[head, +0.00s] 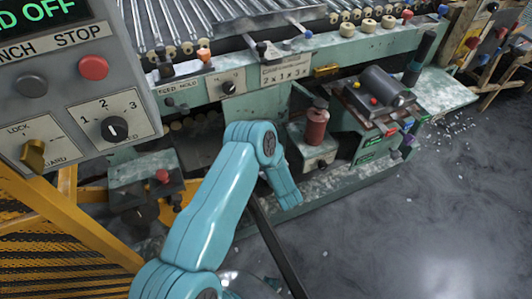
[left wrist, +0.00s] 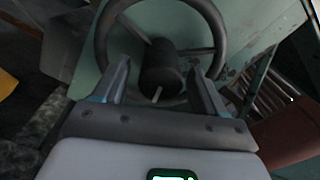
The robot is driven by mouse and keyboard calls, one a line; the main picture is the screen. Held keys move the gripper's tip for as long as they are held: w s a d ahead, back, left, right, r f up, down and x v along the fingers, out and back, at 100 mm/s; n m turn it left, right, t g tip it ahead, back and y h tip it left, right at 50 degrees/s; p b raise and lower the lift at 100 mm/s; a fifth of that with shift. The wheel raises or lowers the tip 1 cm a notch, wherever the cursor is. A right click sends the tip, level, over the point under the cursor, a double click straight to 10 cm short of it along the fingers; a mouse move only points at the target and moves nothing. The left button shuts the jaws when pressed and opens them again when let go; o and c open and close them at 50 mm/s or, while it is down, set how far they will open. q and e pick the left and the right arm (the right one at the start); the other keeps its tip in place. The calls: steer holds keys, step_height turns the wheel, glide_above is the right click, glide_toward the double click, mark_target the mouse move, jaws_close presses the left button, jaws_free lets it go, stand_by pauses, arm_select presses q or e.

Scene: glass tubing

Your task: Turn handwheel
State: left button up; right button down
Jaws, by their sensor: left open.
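The handwheel (left wrist: 160,66) shows in the left wrist view as a dark rim with thin spokes and a thick black hub, in front of a pale green panel. A small light handle or pin sticks out below the hub. My left gripper (left wrist: 160,76) is open, its two fingers to the left and right of the hub and overlapping the lower part of the wheel in the picture. I see no grip on the rim, and whether the fingers touch it I cannot tell. In the head view the teal arm hides the wheel, and I cannot make out the jaws there. My right gripper is not in view.
A grey control box (head: 75,85) with knobs and a red button stands close at upper left, above a yellow mesh guard (head: 50,245). The green machine bench (head: 350,50) with rollers runs across the back. A red cylinder (head: 316,127) stands right of the arm. The right floor is open.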

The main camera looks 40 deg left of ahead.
arm_select(q)
steer(key=v, duration=1.6)
steer(key=shift+p, duration=0.3)
steer(key=shift+d, duration=0.1)
